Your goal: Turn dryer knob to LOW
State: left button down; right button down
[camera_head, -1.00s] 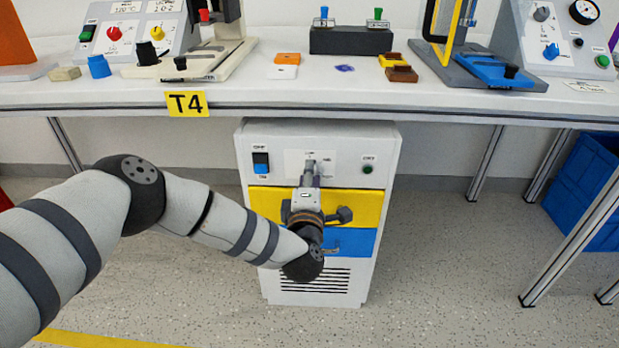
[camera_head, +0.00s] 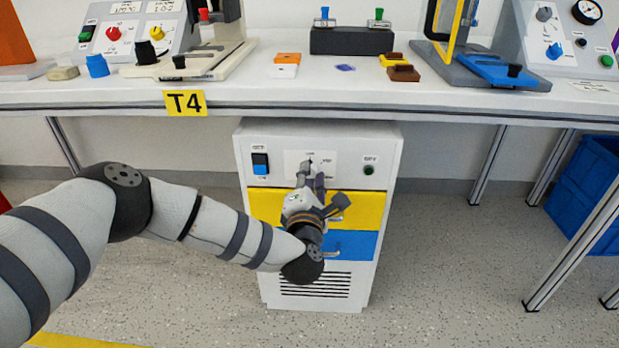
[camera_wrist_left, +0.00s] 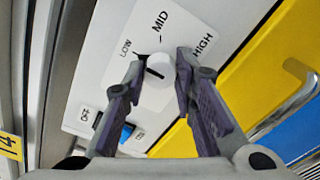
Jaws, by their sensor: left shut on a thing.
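The dryer (camera_head: 380,155) is a white cabinet under the table, with a white dial plate on its upper front. In the left wrist view the round white knob (camera_wrist_left: 157,84) sits between LOW, MID and HIGH labels. The knob's short dark line slants up and left, toward the LOW side; I cannot tell whether it lines up exactly. My left gripper (camera_head: 311,170) is at the dial in the head view and hides most of the knob. Its fingers (camera_wrist_left: 159,72) are closed on the knob from both sides. My right gripper is out of view.
Yellow (camera_head: 265,205) and blue (camera_head: 357,243) drawers with handles lie below. The table edge (camera_head: 330,109) runs above. A blue crate (camera_head: 585,195) stands far right.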

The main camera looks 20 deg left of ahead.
pick_arm(q)
jog(key=shift+d, duration=0.15)
jog(key=c, duration=1.3)
grip_release()
jog(key=v, duration=1.2)
